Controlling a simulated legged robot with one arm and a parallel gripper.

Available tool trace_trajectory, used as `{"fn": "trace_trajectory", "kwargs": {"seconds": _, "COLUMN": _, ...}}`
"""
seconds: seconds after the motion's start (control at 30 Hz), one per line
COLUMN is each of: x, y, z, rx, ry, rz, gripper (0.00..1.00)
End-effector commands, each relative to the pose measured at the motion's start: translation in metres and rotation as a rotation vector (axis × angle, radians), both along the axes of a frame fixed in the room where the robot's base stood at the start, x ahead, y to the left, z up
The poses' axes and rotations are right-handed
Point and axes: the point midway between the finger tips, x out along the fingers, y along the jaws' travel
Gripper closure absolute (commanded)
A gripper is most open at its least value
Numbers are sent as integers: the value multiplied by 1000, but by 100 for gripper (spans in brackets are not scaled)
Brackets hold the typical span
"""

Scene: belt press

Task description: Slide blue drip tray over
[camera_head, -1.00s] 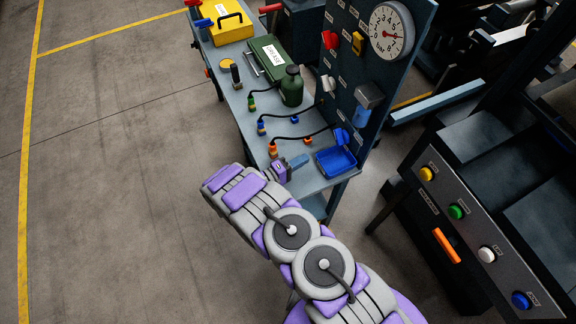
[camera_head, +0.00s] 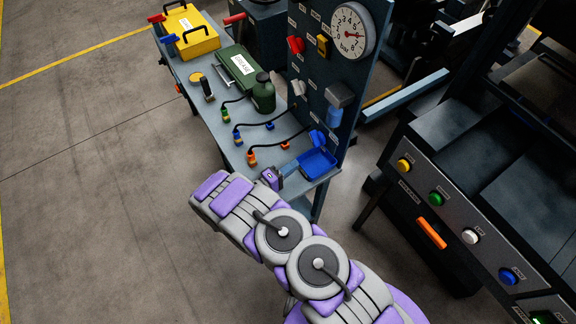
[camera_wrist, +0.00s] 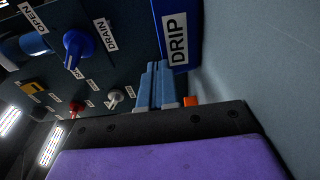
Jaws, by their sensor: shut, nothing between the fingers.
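The blue drip tray (camera_head: 317,165) sits at the near right corner of the grey-blue bench, below the gauge panel. In the wrist view the tray (camera_wrist: 177,60) shows its white DRIP label at the top, just right of the fingertips. My gripper (camera_head: 290,168) is at the left side of the tray, low over the bench top. In the wrist view its two blue fingers (camera_wrist: 157,80) are together with nothing between them. I cannot tell whether they touch the tray.
The bench (camera_head: 193,78) also holds a yellow case (camera_head: 192,40), a green case (camera_head: 236,68), a green bottle (camera_head: 263,95) and cables with coloured plugs. The panel (camera_head: 322,75) with knobs and a gauge (camera_head: 351,30) stands behind the tray. A button console (camera_head: 455,215) is at right.

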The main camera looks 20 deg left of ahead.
Motion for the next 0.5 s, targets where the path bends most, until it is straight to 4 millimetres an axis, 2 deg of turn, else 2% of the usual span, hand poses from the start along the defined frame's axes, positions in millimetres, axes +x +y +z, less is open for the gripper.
{"fn": "trace_trajectory", "kwargs": {"seconds": 0.2, "x": 1, "y": -8, "z": 1, "rx": 1, "ry": 1, "rz": -2, "gripper": 100}}
{"fn": "trace_trajectory", "kwargs": {"seconds": 0.5, "x": 1, "y": -9, "z": 0, "rx": 1, "ry": 2, "rz": -2, "gripper": 100}}
